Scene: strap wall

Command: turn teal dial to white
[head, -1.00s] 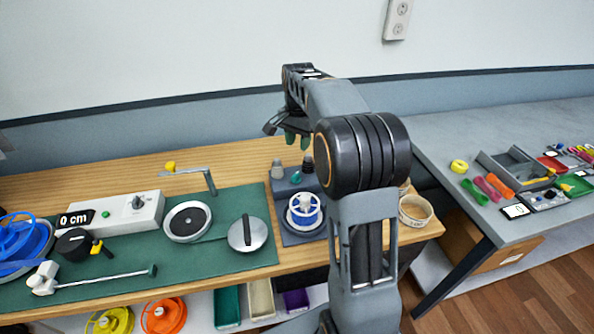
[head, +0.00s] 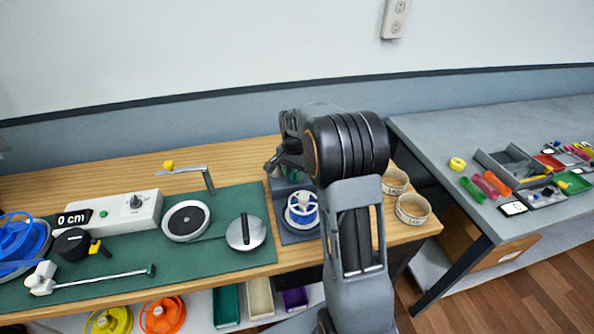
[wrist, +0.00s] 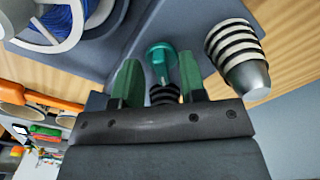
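The teal dial (wrist: 161,52) shows in the wrist view as a small teal knob on a grey-blue base plate. My gripper (wrist: 159,66) has two green fingers, spread apart. The dial lies between the fingertips in the picture, with a gap on each side; I cannot tell how deep it sits between them. A black ribbed part shows below the dial, partly hidden by my gripper. No white mark for the dial can be made out. In the head view my arm hides the dial and most of my gripper.
A striped black-and-silver cone (wrist: 238,55) stands close right of my fingers in the wrist view. A white spool with blue winding (head: 302,208) sits on the base plate (head: 281,226). Two round containers (head: 412,209) stand at the bench's right end.

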